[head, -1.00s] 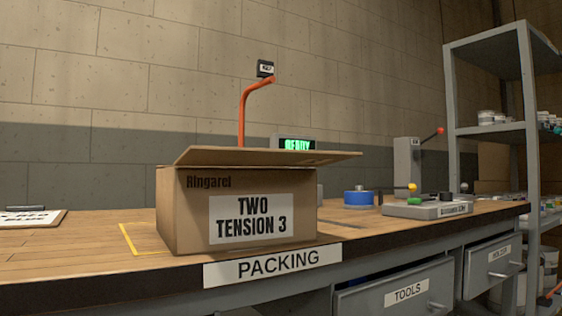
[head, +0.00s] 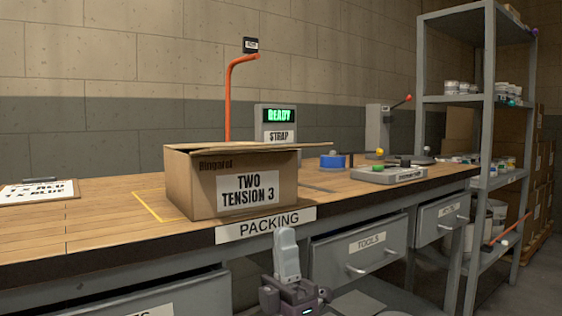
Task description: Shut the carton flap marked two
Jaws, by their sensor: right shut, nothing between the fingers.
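A cardboard carton (head: 190,193) stands on the bench in the head view, with a label reading TWO TENSION 3 (head: 247,189) on its front. A flap (head: 270,146) lies nearly level over its top and sticks out past the right side. A thin dark gap shows under the flap along the front edge. My right gripper (head: 286,240) is low in front of the bench, below the PACKING sign and apart from the carton. Its fingers are shut and empty. My left gripper is out of view.
The wooden bench (head: 100,215) has bare room left of the carton, near a clipboard (head: 40,192). An orange bent post (head: 229,105) and a STRAP machine (head: 276,125) stand behind. Blue tape (head: 332,161) and a grey device (head: 388,175) lie right. A shelf rack (head: 489,130) stands farther right.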

